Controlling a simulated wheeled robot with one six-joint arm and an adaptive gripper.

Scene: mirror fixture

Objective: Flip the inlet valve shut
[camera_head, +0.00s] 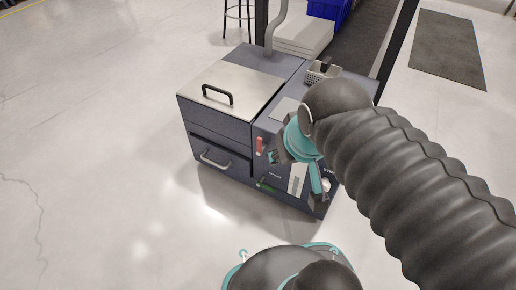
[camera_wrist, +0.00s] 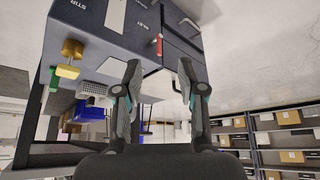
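A dark grey machine cabinet (camera_head: 222,124) stands on the floor at the middle of the head view. A small red handle (camera_head: 259,145) is on its front side, left of my gripper. In the wrist view the red handle (camera_wrist: 159,45) hangs beside a label that seems to read INLET, so it looks like the inlet valve; its exact setting is hard to tell. My gripper (camera_wrist: 159,62) is open and empty, its two fingers apart on either side of the line to the red handle, not touching it. In the head view my gripper (camera_head: 279,155) covers part of the cabinet front.
A green handle (camera_head: 265,187) sits low on the cabinet. The metal lid (camera_head: 232,83) has a black handle. A basket (camera_head: 322,72) is on top. Shelves with boxes (camera_wrist: 288,118) stand farther off. Floor on the left is clear.

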